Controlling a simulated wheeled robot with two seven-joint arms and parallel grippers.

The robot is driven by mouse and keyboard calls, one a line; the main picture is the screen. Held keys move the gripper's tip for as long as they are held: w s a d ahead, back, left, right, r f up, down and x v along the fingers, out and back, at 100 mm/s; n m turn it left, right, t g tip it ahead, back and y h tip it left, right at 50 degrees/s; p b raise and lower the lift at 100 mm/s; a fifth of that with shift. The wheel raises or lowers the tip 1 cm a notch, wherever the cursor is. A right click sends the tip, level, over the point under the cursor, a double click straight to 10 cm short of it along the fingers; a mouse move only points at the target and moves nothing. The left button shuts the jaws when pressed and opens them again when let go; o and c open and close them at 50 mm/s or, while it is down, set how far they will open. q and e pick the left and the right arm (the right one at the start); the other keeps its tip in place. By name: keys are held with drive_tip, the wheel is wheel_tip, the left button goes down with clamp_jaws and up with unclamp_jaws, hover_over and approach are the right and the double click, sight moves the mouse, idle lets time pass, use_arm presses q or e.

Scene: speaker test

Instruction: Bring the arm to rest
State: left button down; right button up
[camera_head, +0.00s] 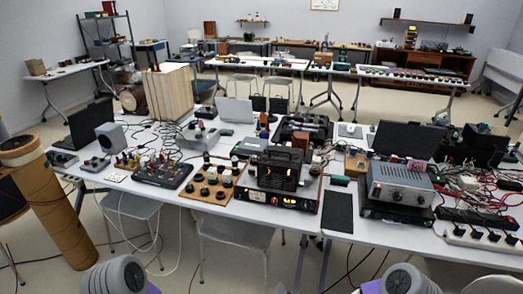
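Neither of my grippers shows in the head view. Only rounded grey parts with purple edges, which look like my own arm links, show at the bottom edge, left of centre and right of centre. They are below and in front of the long white table (285,213), apart from the things on it. Whether my grippers hold anything is hidden.
The table is crowded: a black mixer (163,171), a wooden board with knobs (212,187), a black amplifier (278,172), a silver amplifier (400,185), a power strip (480,238) and loose cables. A brown cylinder (62,215) stands at left. Chairs (235,235) stand below.

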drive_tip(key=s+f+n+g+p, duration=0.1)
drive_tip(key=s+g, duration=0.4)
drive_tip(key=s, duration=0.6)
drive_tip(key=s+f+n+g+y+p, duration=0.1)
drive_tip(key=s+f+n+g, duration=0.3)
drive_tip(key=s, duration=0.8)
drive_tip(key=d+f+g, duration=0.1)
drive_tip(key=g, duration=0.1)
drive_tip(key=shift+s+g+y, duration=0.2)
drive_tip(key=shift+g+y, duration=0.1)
